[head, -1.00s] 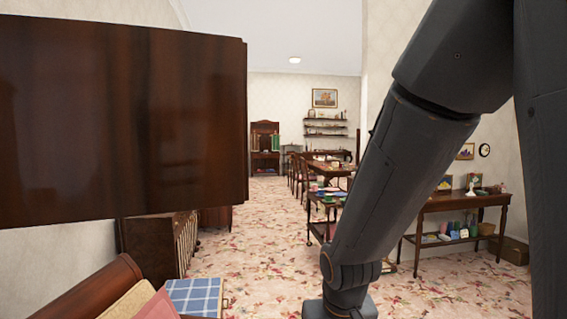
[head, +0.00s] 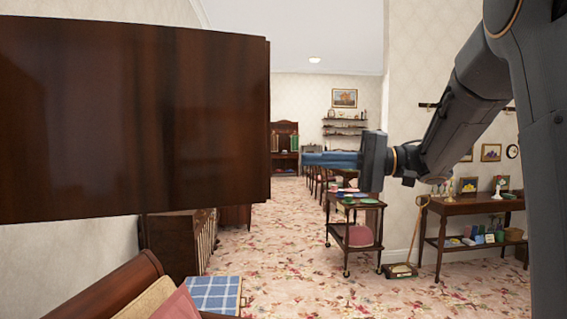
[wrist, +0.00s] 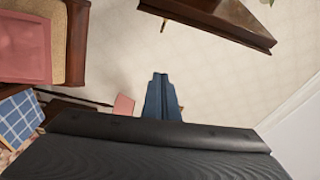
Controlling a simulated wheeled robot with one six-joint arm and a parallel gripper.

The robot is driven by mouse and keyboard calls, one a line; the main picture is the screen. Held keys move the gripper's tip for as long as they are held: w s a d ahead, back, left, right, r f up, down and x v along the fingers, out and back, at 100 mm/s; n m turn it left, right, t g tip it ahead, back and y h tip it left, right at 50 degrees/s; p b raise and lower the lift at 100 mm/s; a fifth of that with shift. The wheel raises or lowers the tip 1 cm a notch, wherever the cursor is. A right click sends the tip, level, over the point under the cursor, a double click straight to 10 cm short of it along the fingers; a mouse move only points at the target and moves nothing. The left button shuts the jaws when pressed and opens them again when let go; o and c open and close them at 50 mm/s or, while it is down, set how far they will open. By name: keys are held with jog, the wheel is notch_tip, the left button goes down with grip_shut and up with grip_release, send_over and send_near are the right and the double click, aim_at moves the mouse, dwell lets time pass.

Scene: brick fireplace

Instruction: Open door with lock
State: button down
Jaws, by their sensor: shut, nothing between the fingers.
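A large dark wooden wall cabinet (head: 130,125) fills the upper left of the head view. Only a glossy plain face shows there, and I cannot make out a lock. In the wrist view a dark wooden body (wrist: 225,20), likely the same cabinet, is at the top, with a small brass-coloured piece (wrist: 163,26) near its left end. My gripper (head: 305,159) is shut and empty, pointing left, in the air to the right of the cabinet in the head view and apart from it. Its blue fingers (wrist: 160,76) also show in the wrist view.
A sofa (head: 110,290) with cushions and a blue checked cloth (head: 213,293) is at lower left, with a low wooden cabinet (head: 178,240) behind it. A trolley (head: 358,203) and a side table (head: 465,207) stand at right. Flowered carpet (head: 290,240) lies open between.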

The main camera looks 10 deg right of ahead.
jog(key=s+a+g+p, duration=0.2)
jog(key=s+a+p, duration=0.2)
jog(key=a, duration=0.4)
jog(key=shift+s+a+r, duration=0.15)
jog(key=shift+s, duration=0.6)
